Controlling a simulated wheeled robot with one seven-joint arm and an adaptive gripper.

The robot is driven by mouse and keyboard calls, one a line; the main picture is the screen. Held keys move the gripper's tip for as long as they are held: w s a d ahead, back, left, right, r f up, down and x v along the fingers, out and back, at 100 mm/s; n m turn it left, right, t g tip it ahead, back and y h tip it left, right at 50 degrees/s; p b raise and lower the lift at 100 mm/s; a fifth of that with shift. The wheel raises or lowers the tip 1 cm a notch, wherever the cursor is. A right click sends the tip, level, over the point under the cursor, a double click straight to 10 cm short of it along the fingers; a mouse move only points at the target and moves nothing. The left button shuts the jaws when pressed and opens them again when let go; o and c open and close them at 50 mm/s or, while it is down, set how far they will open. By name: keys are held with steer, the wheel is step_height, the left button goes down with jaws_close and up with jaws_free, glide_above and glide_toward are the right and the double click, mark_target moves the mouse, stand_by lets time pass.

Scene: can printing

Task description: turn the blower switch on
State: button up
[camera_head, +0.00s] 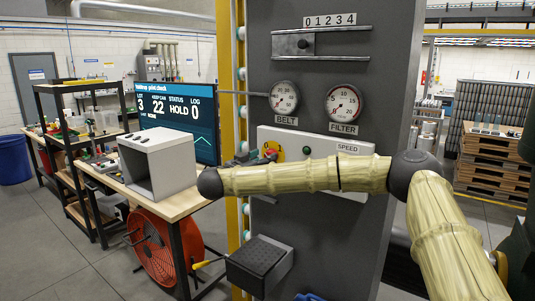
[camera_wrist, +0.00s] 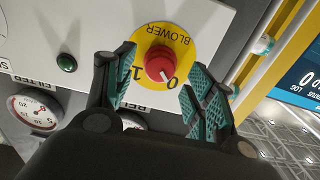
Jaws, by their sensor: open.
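The blower switch is a red knob (camera_wrist: 160,62) on a yellow disc (camera_wrist: 188,42) marked BLOWER, with 0 and 1 printed on it. The white mark on the knob points toward the 0. My gripper (camera_wrist: 161,72) is open in the wrist view, with one teal-padded finger on each side of the knob. Whether the pads touch the knob cannot be told. In the head view, the yellow disc (camera_head: 279,156) sits at the left of the white panel (camera_head: 355,153), and the gripper is mostly hidden around my wrist.
A green button (camera_head: 307,150) and a SPEED label share the panel. BELT (camera_head: 284,97) and FILTER (camera_head: 344,103) gauges sit above. A black box (camera_head: 259,262) juts out below. A workbench with a monitor (camera_head: 180,105), a grey box (camera_head: 158,165) and a red fan (camera_head: 160,250) stands left.

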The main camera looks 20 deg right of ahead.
steer(key=shift+p+x, duration=0.45)
steer(key=shift+x, duration=1)
steer(key=c, duration=1.1)
